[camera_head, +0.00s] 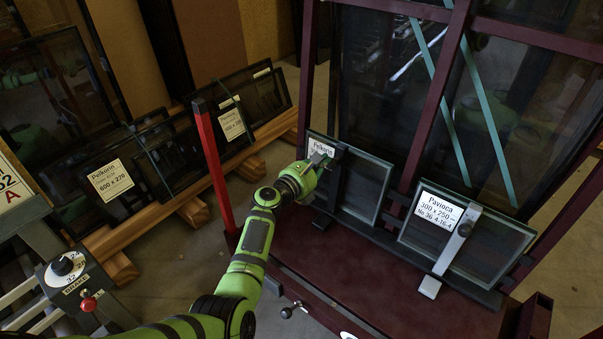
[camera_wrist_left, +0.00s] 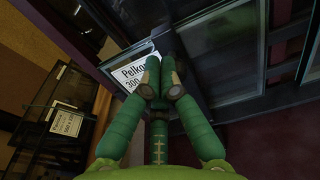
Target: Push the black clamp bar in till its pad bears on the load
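The black clamp bar (camera_head: 337,180) stands upright in front of a small framed glass pane (camera_head: 364,190) with a white Pelkorin label (camera_head: 320,149). The pane leans on the dark red rack. My left gripper (camera_head: 322,163) is at the bar's upper left, over the label. In the left wrist view my left gripper (camera_wrist_left: 162,82) has its fingertips together with nothing visible between them; the dark bar (camera_wrist_left: 188,72) is just beyond and right of them. Contact with the bar cannot be told. The bar's pad and its gap to the pane are hidden. My right gripper is out of view.
A silver clamp bar (camera_head: 458,238) stands against another pane (camera_head: 490,250) labelled Paviora at the right. A red post (camera_head: 213,168) rises left of my arm. Dark panes on wooden beams and a control box (camera_head: 67,269) with a red button are at the left.

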